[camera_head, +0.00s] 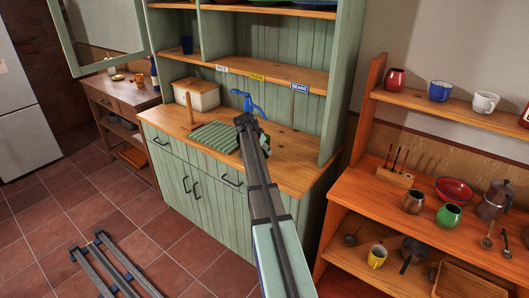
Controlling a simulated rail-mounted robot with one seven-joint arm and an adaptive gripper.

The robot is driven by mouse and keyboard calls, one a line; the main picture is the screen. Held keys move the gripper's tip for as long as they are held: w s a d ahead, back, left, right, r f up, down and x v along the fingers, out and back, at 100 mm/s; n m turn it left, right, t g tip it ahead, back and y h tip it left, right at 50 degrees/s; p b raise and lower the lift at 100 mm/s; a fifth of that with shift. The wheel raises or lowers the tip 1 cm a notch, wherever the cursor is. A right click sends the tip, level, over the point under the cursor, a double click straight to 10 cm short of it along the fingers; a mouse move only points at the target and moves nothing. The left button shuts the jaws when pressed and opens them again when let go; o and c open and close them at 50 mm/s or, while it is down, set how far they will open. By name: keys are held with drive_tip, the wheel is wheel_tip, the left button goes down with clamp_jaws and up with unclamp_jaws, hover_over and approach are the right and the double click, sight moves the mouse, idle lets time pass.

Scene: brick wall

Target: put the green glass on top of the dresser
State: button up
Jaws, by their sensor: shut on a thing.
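The dresser (300,172) is a green cabinet with a wooden counter and open shelves above, in the middle of the head view. I see no clear outline of a green glass there. A shiny green cup (448,217) stands on the orange shelf unit at the right; I cannot tell if it is a glass.
A green striped cloth (214,137), a wooden upright holder (189,108) and a cream box (196,94) are on the counter. The counter's right part is clear. The orange shelf unit (350,188) with crockery stands at the right. An open green door (100,35) hangs upper left.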

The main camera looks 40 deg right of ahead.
drive_tip(key=shift+w+d, duration=0.2)
drive_tip(key=shift+d, duration=0.45)
drive_tip(key=shift+f+p, duration=0.95)
drive_tip(key=shift+f, duration=0.85)
drive_tip(key=shift+f, duration=0.1)
drive_tip(key=o, duration=1)
